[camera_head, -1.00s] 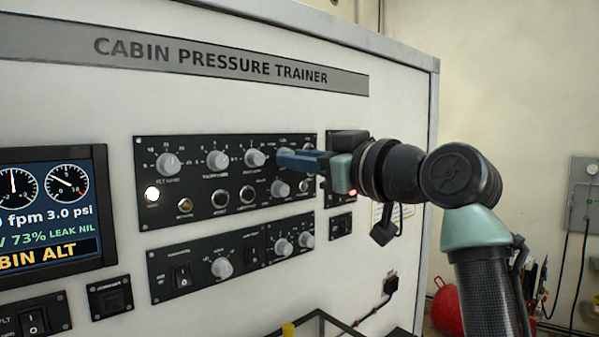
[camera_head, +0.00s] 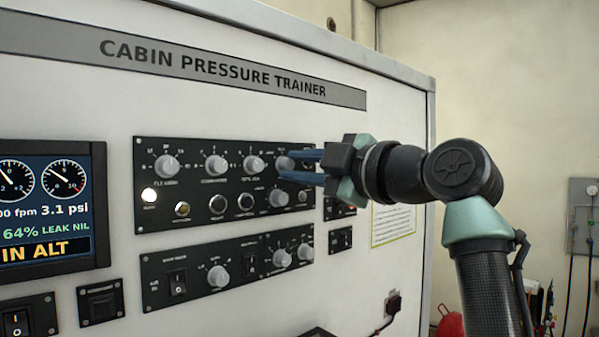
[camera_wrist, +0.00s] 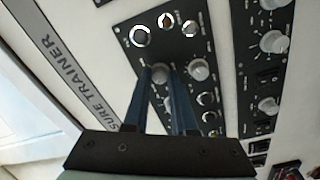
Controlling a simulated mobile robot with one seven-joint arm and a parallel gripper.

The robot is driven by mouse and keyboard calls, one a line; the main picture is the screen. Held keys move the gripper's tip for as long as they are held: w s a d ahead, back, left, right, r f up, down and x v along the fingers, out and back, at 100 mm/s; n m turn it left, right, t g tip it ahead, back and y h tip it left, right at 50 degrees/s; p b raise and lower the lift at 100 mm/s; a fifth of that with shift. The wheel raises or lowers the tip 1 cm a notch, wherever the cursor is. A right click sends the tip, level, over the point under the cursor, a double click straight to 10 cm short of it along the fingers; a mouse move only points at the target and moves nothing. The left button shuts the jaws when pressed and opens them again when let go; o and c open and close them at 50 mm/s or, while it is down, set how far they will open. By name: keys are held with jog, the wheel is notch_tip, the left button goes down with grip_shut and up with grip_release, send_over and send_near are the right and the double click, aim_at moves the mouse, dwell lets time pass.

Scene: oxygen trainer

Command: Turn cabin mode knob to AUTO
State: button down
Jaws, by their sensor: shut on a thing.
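The upper black panel (camera_head: 150,205) carries a row of grey knobs with white marks. My gripper (camera_head: 286,167) reaches in from the right, its two blue fingers one above the other. It is shut on the rightmost knob (camera_head: 284,162) of the top row. In the wrist view that knob (camera_wrist: 159,74) sits between the fingertips (camera_wrist: 158,72). The fingers partly cover the knob and its markings. The labels are too small to read, so I cannot tell its setting or whether it is the cabin mode knob.
Another knob (camera_head: 278,197) sits just below the fingers. A lower black panel (camera_head: 150,262) has more knobs and switches. A display (camera_head: 50,205) is at the left. Free room lies right of the trainer cabinet (camera_head: 420,70).

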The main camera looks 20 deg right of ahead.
jog(key=shift+n, duration=2)
jog(key=c, duration=0.7)
grip_release()
jog(key=shift+b, duration=0.3)
jog(key=b+v, duration=0.5)
jog(key=v, duration=0.8)
